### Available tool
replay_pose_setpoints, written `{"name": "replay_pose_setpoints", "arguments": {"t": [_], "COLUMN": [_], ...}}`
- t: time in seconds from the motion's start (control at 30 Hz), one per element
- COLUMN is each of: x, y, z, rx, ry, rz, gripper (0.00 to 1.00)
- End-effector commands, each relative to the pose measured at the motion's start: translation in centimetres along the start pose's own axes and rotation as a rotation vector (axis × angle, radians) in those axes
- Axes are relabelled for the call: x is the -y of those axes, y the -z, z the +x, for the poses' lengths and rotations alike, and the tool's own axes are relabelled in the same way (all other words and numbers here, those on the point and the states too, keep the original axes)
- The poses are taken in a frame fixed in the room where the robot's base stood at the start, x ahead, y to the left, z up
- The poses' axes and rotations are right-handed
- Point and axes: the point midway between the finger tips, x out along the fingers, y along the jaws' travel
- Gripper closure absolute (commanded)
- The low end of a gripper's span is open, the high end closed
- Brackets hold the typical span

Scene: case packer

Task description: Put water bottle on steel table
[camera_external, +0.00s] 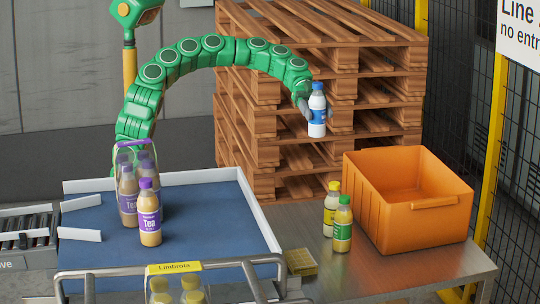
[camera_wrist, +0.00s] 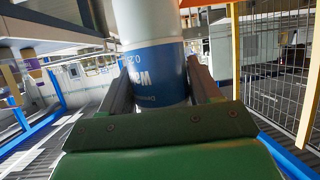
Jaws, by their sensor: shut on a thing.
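The water bottle (camera_external: 317,112) is white with a blue label and blue cap. It is held upright in the air, in front of the wooden pallets. My gripper (camera_external: 307,107) is shut on it from the left. In the wrist view the bottle (camera_wrist: 155,60) stands between the two fingers of my gripper (camera_wrist: 158,95), and its top is cut off by the frame edge. The steel table (camera_external: 370,273) is below and to the right, with bare metal at its front and around the bottles on it.
A yellow-capped bottle (camera_external: 332,205) and a green-labelled bottle (camera_external: 343,225) stand on the steel table beside an orange crate (camera_external: 405,222). A small yellow block (camera_external: 300,262) lies at its left. Tea bottles (camera_external: 149,215) stand on the blue conveyor (camera_external: 205,220). Stacked pallets (camera_external: 255,130) rise behind.

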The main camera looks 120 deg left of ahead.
Motion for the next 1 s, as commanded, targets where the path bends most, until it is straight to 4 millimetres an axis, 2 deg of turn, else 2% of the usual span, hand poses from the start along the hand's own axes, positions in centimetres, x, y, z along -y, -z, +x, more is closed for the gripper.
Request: {"name": "replay_pose_setpoints", "arguments": {"t": [0.23, 0.3, 0.4, 1.0], "x": [-0.2, -0.1, -0.1, -0.1], "y": [-8.4, -10.5, -12.6, -18.6], "z": [3.5, 4.3, 5.2, 7.7], "rx": [-0.001, 0.0, 0.0, -0.001], "ry": [-0.005, -0.004, -0.003, -0.001], "rz": [-0.009, -0.008, -0.005, -0.002], "gripper": [0.79, 0.79, 0.79, 0.79]}}
